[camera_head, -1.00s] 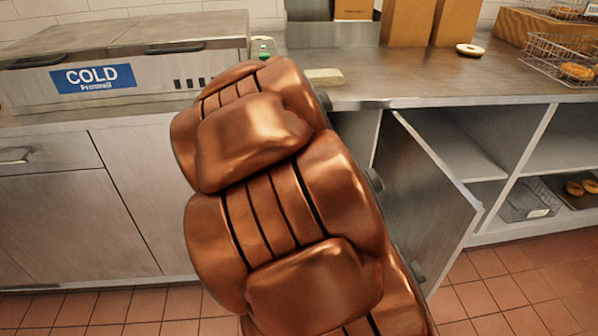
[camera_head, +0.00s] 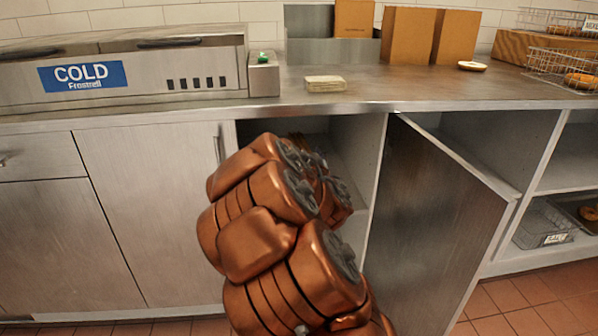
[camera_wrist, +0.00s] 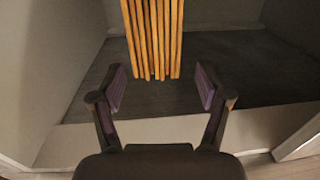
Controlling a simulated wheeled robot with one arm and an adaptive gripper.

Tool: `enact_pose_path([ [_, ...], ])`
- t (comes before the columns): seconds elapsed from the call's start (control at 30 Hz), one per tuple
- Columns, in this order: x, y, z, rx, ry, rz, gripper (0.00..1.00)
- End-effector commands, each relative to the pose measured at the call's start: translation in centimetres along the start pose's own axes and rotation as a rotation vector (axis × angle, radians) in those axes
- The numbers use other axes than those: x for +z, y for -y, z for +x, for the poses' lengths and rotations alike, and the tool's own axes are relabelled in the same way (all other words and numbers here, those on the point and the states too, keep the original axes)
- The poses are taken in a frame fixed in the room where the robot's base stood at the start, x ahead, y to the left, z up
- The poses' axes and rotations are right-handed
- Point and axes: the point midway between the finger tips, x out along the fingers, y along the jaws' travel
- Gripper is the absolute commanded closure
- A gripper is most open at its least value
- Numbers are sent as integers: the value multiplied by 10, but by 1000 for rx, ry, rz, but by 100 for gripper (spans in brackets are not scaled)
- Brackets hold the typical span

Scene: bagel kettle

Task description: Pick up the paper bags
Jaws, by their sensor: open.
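Several flat brown paper bags (camera_wrist: 152,35) stand on edge in a tight row in the wrist view, at the top middle, inside a cabinet compartment. My gripper (camera_wrist: 162,90) is open, with one finger to the left and one to the right. The lower ends of the bags lie just ahead of the gap between the fingertips. No contact shows. In the head view, my arm reaches into the open cabinet and hides the gripper and most of the compartment.
The cabinet door (camera_head: 440,225) stands open to the right of my arm. A cold unit (camera_head: 120,75) stands at left.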

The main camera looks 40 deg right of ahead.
Motion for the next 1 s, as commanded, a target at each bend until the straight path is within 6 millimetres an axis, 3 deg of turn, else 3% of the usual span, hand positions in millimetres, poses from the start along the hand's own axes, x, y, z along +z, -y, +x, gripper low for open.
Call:
enact_pose_path([
  [0.37,3,0,19,0,2,0,24],
  [0.8,8,-2,60,-2,0,1,24],
  [1.0,8,-3,67,0,3,2,24],
])
